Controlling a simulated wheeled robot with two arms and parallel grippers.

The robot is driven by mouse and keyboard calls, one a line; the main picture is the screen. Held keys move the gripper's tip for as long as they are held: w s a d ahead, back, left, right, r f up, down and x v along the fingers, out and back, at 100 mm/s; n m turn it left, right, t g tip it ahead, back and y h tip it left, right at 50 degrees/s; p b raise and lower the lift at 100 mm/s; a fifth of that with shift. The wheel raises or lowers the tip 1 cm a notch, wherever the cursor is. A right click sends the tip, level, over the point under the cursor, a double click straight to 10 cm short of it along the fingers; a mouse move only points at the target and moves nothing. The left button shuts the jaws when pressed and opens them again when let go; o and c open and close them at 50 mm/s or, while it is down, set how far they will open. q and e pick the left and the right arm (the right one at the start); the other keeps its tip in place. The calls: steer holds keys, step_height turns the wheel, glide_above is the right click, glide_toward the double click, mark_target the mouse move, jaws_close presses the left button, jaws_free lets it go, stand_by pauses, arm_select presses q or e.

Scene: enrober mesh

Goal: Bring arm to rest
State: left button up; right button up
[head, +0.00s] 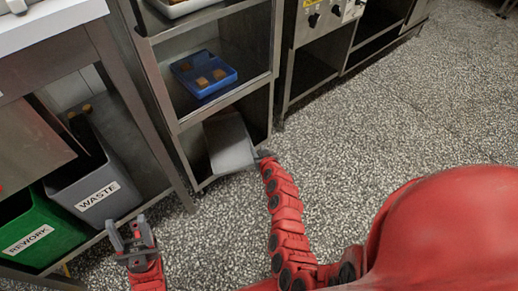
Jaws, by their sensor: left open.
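My left gripper (127,228) is at the lower left, its two fingers apart and nothing seen between them. It is over the floor, just right of the grey waste bin. My right arm reaches forward to the shelf unit, and its gripper (263,155) is at the right edge of a grey flat panel (229,146). The panel stands tilted in the lowest bay of the shelf unit, partly sticking out. The right fingertips are small and dark here, so I cannot tell if they hold the panel.
A blue tray (226,84) with several brown squares sits on the shelf above. A grey WASTE bin (78,186) and a green REWORK bin (48,221) stand under the left counter (48,24). A steel machine (323,22) is behind. The speckled floor (400,115) at right is clear.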

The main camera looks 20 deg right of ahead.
steer(key=shift+s+r, duration=0.2)
steer(key=shift+s, duration=0.1)
steer(key=shift+r, duration=0.1)
